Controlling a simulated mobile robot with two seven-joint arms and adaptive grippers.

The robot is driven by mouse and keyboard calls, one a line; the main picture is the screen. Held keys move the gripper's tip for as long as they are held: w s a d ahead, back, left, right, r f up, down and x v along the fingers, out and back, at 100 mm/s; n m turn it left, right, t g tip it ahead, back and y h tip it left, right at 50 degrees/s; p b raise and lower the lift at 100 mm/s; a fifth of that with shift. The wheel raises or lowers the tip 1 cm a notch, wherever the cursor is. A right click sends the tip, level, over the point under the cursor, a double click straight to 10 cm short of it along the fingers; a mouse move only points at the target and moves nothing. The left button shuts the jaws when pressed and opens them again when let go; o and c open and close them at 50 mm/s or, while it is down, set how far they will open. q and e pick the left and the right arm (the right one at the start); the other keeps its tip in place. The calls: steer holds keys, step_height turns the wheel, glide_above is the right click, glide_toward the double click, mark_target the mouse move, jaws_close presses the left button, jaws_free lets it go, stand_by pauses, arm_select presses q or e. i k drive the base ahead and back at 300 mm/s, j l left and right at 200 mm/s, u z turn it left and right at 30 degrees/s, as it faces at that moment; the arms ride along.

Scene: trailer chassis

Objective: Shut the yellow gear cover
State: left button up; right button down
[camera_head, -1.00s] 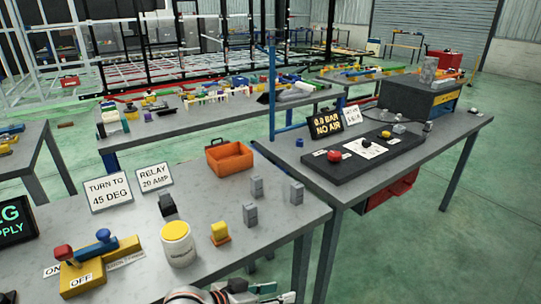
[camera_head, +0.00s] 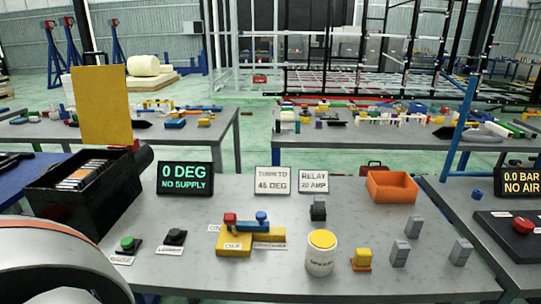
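A flat yellow panel (camera_head: 104,105), which looks like the gear cover, stands upright above a black open-topped box (camera_head: 95,195) at the left of the grey table. Its lower edge is at the box's far side, so the cover is open. Inside the box a row of pale, striped parts (camera_head: 82,174) shows; I cannot make out gears. A large white rounded part of my own arm fills the lower left corner, in front of the box. Neither gripper's fingers show in this view.
A green button, a black knob, a yellow-and-blue valve block (camera_head: 252,236), a white jar (camera_head: 320,254) and an orange bin (camera_head: 391,187) stand right of the box. A sign (camera_head: 185,178) reads "0 DEG NO SUPPLY".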

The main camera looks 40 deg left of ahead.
mark_target(100, 92)
steer(key=u, duration=3)
steer(key=i+j, duration=0.35)
steer(key=i+j+z, duration=0.1)
steer(key=i+j, duration=0.25)
steer(key=j, duration=0.2)
steer(key=i+j, duration=0.3)
steer(key=j, duration=0.15)
